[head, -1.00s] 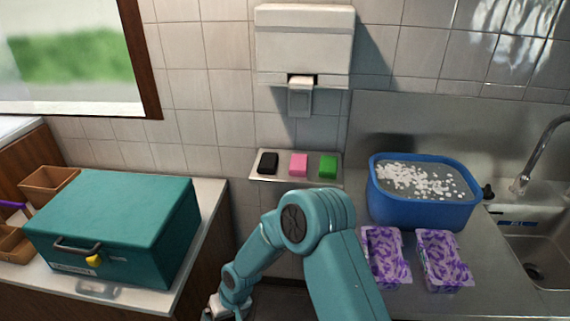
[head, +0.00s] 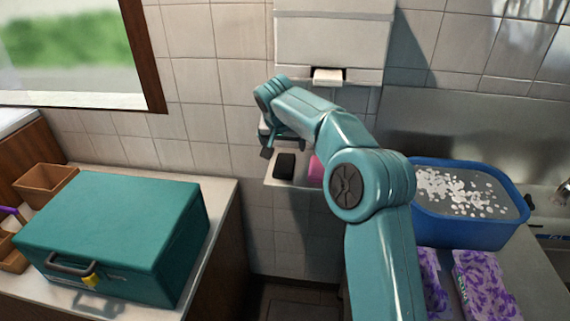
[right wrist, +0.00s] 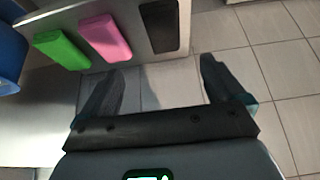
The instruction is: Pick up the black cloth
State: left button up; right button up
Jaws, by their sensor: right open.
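The black cloth (head: 284,167) is a small dark block shape on a metal shelf (head: 272,182) against the tiled wall. In the right wrist view the black cloth (right wrist: 160,26) lies beyond the fingertips, roughly in line with the gap between them. My right gripper (right wrist: 161,70) is open and empty. In the head view it is close to the cloth, at its upper left, partly hidden by my arm. My left gripper is not in view.
A pink cloth (right wrist: 105,38) and a green cloth (right wrist: 61,49) lie beside the black one on the shelf. A white dispenser (head: 330,45) hangs above. A teal box (head: 115,225) stands at left. A blue tub (head: 465,232) and purple packs (head: 487,285) are at right.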

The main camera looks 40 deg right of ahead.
send_over(284, 163)
jog(key=s+a, duration=0.2)
jog(key=f, duration=0.3)
jog(key=f+p, duration=0.1)
jog(key=f, duration=0.2)
jog(key=shift+w+a, duration=0.2)
jog(key=shift+s+d, duration=0.15)
jog(key=shift+d, duration=0.05)
jog(key=shift+s+d+f, duration=0.1)
jog(key=shift+d+f, duration=0.1)
jog(key=shift+f, duration=0.15)
jog(key=x, duration=0.1)
jog(key=p+x, duration=0.1)
jog(key=x, duration=0.2)
jog(key=shift+w+a+f+p, duration=0.1)
jog(key=shift+w+a+p, duration=0.1)
jog(key=shift+w+p, duration=0.2)
jog(key=shift+d+f, duration=0.15)
jog(key=shift+f, duration=0.1)
jog(key=shift+s+r, duration=0.15)
jog(key=shift+s, duration=0.15)
jog(key=shift+w+f, duration=0.2)
jog(key=shift+w, duration=0.1)
jog(key=shift+s+b, duration=0.2)
jog(key=shift+b, duration=0.1)
jog(key=shift+w+f, duration=0.15)
jog(key=shift+f, duration=0.05)
jog(key=shift+r, duration=0.15)
jog(key=c, duration=1)
